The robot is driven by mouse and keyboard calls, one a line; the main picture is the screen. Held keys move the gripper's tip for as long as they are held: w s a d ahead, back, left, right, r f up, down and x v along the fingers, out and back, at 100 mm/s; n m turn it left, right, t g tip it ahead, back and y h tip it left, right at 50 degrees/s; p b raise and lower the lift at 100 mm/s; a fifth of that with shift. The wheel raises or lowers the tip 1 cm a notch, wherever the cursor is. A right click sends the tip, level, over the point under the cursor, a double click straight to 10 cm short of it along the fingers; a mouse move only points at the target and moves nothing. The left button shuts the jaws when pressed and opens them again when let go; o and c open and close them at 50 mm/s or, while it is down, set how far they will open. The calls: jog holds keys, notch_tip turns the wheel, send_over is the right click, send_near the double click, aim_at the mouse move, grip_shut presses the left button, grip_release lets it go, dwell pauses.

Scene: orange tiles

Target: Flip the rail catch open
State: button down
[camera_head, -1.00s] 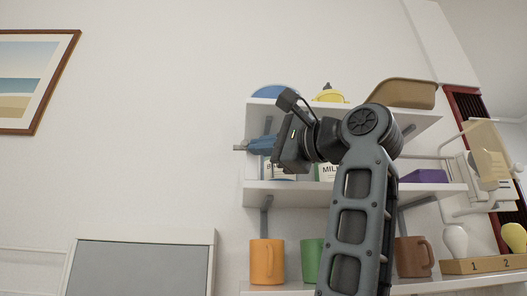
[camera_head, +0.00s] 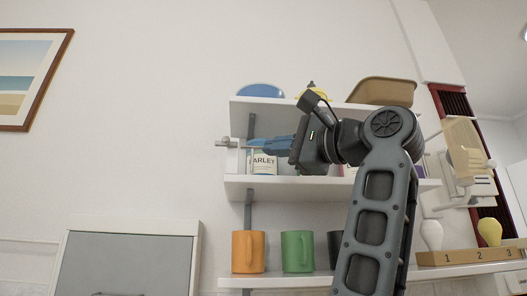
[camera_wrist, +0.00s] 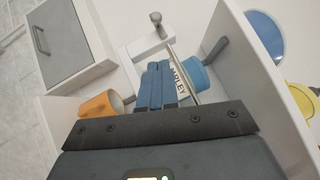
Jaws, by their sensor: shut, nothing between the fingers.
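My gripper (camera_head: 246,146) reaches left along the upper shelf, its blue fingers shut together and empty. The fingers also show in the wrist view (camera_wrist: 156,72). At the shelf's left end is a small white bracket with a grey knob, apparently the rail catch (camera_head: 224,143). In the wrist view the catch (camera_wrist: 145,45) lies just beyond the fingertips, with a thin rail (camera_wrist: 183,70) beside them. I cannot tell whether the fingertips touch the catch, or its exact position.
Below are an orange mug (camera_head: 248,252) and a green mug (camera_head: 297,251). A blue bowl (camera_head: 260,90) and brown basin (camera_head: 382,92) are above.

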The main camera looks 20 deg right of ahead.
jog(key=b+v, duration=0.1)
jog(key=v, duration=0.4)
jog(key=shift+s, duration=0.25)
jog(key=shift+d, duration=0.1)
dwell(0.3)
